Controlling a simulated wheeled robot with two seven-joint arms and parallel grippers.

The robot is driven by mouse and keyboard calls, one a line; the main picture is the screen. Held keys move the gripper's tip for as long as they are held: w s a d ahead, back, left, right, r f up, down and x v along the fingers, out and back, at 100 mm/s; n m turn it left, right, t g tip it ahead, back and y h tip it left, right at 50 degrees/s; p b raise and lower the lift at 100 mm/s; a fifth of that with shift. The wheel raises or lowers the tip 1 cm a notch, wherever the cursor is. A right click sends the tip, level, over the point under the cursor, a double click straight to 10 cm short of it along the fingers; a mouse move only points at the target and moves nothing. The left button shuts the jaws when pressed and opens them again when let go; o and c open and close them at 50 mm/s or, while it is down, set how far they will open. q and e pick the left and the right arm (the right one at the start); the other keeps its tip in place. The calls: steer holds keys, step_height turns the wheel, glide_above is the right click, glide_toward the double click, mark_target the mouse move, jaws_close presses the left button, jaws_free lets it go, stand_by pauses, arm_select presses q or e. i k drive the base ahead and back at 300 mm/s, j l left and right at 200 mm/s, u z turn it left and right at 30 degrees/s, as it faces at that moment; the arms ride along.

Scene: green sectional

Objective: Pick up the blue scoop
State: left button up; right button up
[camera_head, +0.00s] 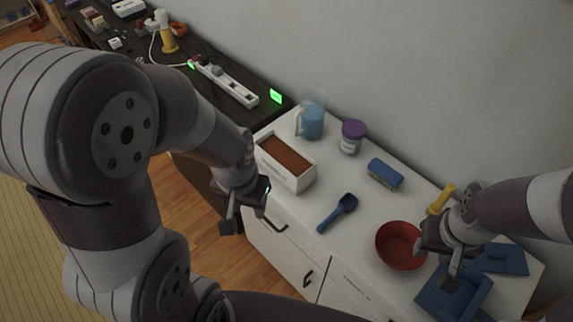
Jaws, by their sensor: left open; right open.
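The blue scoop (338,211) lies on the white counter (335,170), with its bowl toward the back right and its handle toward the front edge. My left gripper (248,212) is open and empty, to the left of the scoop near the counter's front edge, apart from it. My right gripper (442,262) is open, to the right of the scoop, by the red bowl. No gripper touches the scoop, and it is fully visible.
A white box with brown contents (299,181), a blue pitcher (312,124), a purple-lidded jar (352,138) and a blue brush-like item (385,174) stand behind the scoop. A red bowl (391,246), yellow object (441,198) and blue tray (441,303) are right. Counter around the scoop is clear.

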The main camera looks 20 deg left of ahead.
mark_target(349, 202)
steer(key=i+j, duration=0.1)
steer(key=j, duration=0.15)
steer(key=i+j, duration=0.15)
steer(key=j, duration=0.15)
steer(key=i+j, duration=0.1)
steer(key=j, duration=0.15)
steer(key=j+z, duration=0.2)
steer(key=z, duration=0.25)
steer(key=i+j+z, duration=0.1)
steer(key=j+z, duration=0.15)
steer(key=z, duration=0.2)
steer(key=j+z, duration=0.2)
steer(key=z, duration=0.25)
steer(key=j+z, duration=0.25)
steer(key=z, duration=1.05)
